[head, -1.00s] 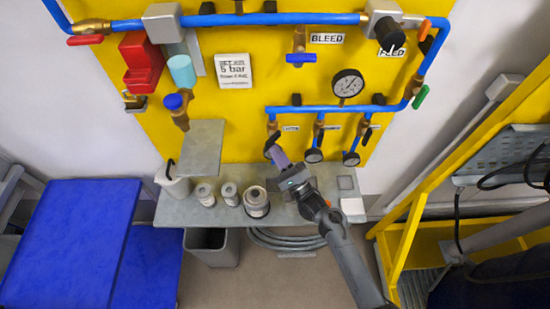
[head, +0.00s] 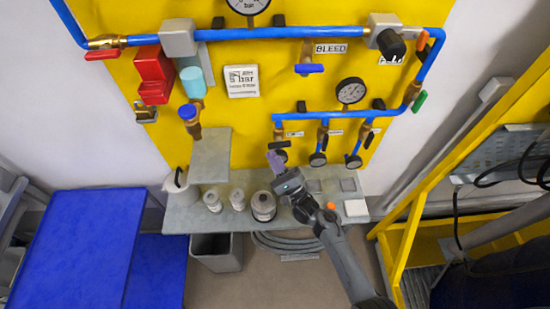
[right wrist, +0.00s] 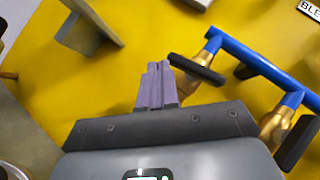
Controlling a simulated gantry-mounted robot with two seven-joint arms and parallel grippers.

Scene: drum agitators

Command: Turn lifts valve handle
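Three small valves hang from the lower blue pipe in the head view. Their labels are too small to read, so I cannot tell which is the lifts valve. The leftmost black handle (head: 279,145) lies roughly level. It also shows in the right wrist view (right wrist: 199,69), nearly in line with the blue pipe, its left end beside my fingertips. The neighbouring handle (right wrist: 297,143) points across the pipe. My right gripper (head: 275,159) is just below the leftmost handle. Its purple fingers (right wrist: 157,84) are together with nothing visible between them; contact with the handle is unclear. My left gripper is out of view.
A grey shelf (head: 182,217) below the yellow panel (head: 225,115) carries several cans. A small grey ledge (head: 210,156) juts out left of my right gripper. A pressure gauge (head: 350,91) sits above the valves. Yellow framework (head: 410,235) stands at the right.

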